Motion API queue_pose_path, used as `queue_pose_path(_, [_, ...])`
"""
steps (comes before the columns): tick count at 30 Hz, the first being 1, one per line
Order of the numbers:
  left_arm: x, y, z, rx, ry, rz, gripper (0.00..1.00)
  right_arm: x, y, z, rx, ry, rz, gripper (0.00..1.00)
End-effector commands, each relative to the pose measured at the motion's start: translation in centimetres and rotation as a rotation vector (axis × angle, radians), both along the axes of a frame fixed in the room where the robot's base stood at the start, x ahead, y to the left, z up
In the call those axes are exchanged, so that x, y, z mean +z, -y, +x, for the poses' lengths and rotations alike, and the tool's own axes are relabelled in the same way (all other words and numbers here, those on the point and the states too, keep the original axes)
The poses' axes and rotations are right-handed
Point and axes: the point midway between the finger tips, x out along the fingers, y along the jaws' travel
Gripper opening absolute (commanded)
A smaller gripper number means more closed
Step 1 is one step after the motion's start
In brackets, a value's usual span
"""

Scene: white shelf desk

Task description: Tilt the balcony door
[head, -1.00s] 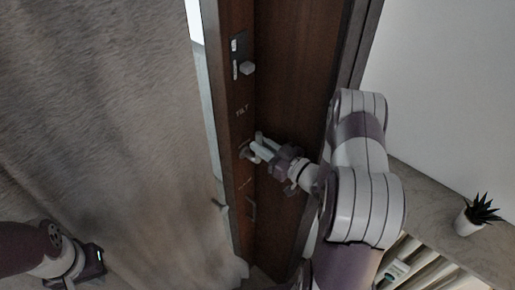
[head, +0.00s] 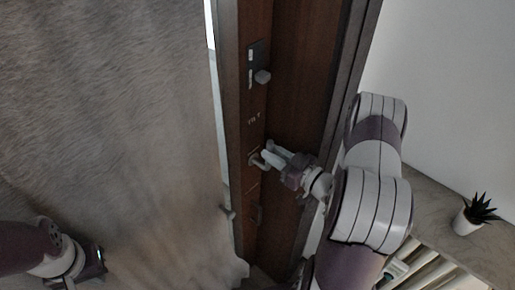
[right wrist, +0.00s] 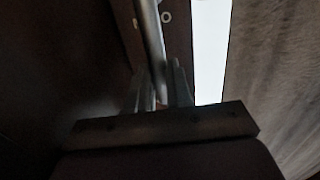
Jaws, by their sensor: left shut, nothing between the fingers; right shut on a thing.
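The balcony door (head: 300,75) is dark brown wood, with its narrow edge and a bright gap beside the curtain. A lock plate with a knob (head: 262,76) sits high on it, and the word TILT is marked below. My right gripper (head: 267,158) is at the door handle (head: 255,160), below that word. In the right wrist view its fingers (right wrist: 162,90) are shut on the metal handle (right wrist: 150,40), which runs up between them. The handle is partly hidden by the fingers in the head view. My left gripper (head: 97,262) is shut and empty at the lower left, far from the door.
A grey curtain (head: 100,110) fills the left side, next to the door edge. At the right, a shelf (head: 430,205) holds a potted plant (head: 467,220), with books (head: 410,262) below. A white wall (head: 450,90) stands behind.

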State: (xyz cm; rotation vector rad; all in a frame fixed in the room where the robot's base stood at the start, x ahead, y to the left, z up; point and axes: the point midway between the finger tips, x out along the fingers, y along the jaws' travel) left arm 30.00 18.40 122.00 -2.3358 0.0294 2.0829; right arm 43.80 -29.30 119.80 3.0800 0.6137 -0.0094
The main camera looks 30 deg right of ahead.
Motion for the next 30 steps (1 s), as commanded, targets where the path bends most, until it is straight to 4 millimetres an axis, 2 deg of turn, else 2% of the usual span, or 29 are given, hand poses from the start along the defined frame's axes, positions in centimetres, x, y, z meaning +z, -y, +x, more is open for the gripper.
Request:
queue_pose_path(1, [0.1,0.0,0.0,0.0,0.0,0.0,0.0,0.5,0.4,0.0,-0.008,0.014,-0.005,0.0])
queue_pose_path(20, [0.5,0.0,0.5,0.002,0.017,-0.001,0.0,0.2,1.3,-2.5,-0.007,0.004,0.0,0.0])
queue_pose_path(30, [0.3,0.0,0.1,0.001,0.004,0.0,0.0,0.1,1.7,-3.7,-0.003,0.002,0.0,0.0])
